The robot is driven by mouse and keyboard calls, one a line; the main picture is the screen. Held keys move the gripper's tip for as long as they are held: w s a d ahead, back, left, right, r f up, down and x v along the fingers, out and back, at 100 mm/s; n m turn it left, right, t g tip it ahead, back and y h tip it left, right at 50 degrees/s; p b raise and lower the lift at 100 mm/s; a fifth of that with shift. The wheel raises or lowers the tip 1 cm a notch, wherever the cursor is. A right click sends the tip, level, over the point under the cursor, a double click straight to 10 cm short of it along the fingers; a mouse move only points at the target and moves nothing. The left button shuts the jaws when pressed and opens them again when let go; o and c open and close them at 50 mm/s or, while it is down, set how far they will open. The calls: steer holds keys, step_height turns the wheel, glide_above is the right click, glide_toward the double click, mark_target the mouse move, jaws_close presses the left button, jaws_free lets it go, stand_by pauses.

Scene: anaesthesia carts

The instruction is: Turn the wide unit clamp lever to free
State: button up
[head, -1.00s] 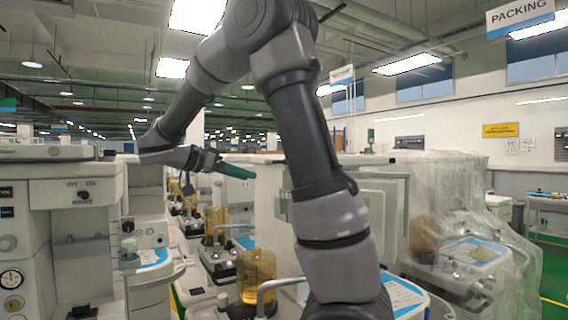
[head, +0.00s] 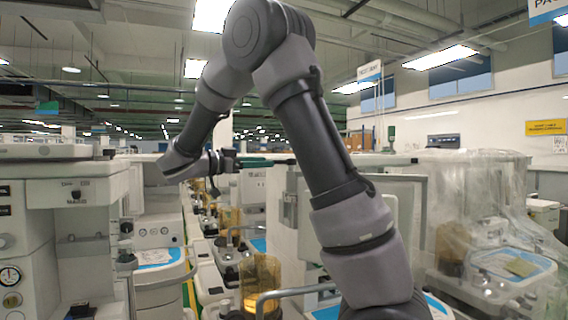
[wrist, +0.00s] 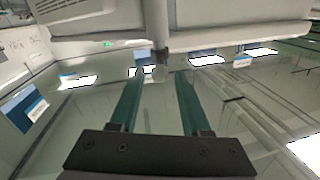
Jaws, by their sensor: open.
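My gripper (head: 284,161) is at the end of the raised arm, its green fingers pointing right at the top of a pale unit in the head view. In the wrist view my gripper (wrist: 159,78) is open, with nothing between its fingers. A small grey upright part (wrist: 160,57) shows just beyond and between the fingertips, below a pale panel edge. It may be the clamp lever, but I cannot tell for certain. A grey bracket (head: 290,195) is on the pale unit just below the fingers in the head view. No lever position can be read.
Amber canisters (head: 259,280) and several carts line the middle. A plastic-wrapped unit (head: 480,215) stands at right. A narrow aisle runs between the rows.

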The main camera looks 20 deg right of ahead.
mark_target(282, 161)
steer(key=d, duration=0.2)
steer(key=w+d, duration=0.1)
steer(key=d, duration=0.4)
steer(key=shift+w+d, duration=0.15)
jaws_close()
stand_by(1.2)
